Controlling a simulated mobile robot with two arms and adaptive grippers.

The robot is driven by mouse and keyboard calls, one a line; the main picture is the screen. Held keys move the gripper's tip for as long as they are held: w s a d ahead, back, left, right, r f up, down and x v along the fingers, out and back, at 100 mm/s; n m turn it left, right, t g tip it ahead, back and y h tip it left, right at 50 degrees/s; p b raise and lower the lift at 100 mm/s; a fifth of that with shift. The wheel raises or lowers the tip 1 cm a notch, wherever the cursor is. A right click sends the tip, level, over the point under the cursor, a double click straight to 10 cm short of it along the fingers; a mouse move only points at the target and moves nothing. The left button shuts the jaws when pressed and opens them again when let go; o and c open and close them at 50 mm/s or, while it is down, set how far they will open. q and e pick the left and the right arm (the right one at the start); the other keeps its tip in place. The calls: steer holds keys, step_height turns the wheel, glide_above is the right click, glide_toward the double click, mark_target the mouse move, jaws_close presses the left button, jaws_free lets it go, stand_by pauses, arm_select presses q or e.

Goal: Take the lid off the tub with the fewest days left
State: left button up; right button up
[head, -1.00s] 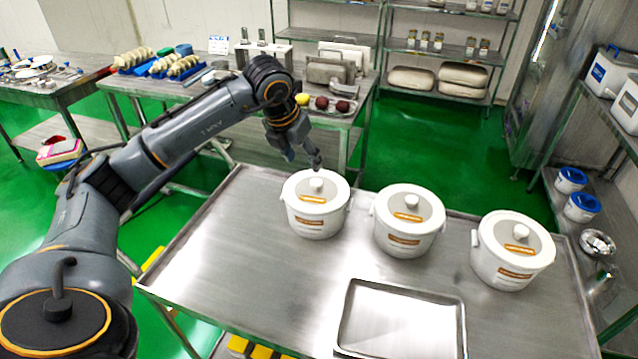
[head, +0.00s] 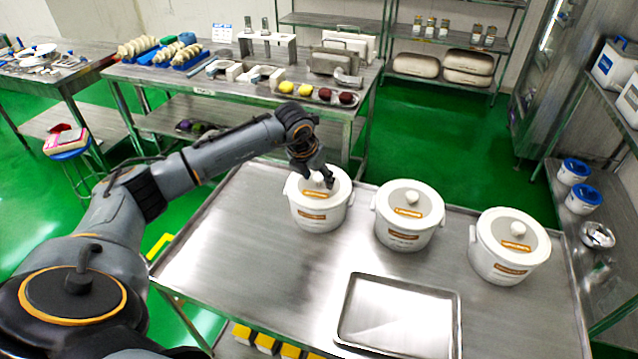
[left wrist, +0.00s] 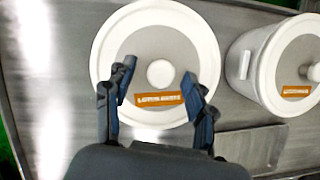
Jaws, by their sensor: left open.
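Three white lidded tubs with orange labels stand in a row on the steel table (head: 230,270): a left tub (head: 318,222), a middle tub (head: 404,238) and a right tub (head: 497,268). Each lid is on and has a round white knob. The label writing is too small to read. My left gripper (head: 322,182) is over the left tub's lid. In the left wrist view the open fingers (left wrist: 160,88) stand on either side of the knob (left wrist: 161,73), with clear space between. The middle tub (left wrist: 262,62) shows at the right there. My right gripper is not in view.
An empty steel tray (head: 400,318) lies on the table in front of the tubs. The table's left part is bare. A back bench (head: 240,95) holds dough pieces and tools. A shelf with blue-lidded containers (head: 574,172) stands at the right.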

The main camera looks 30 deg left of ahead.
arm_select(q)
jaws_close()
steer(key=shift+r, duration=0.1)
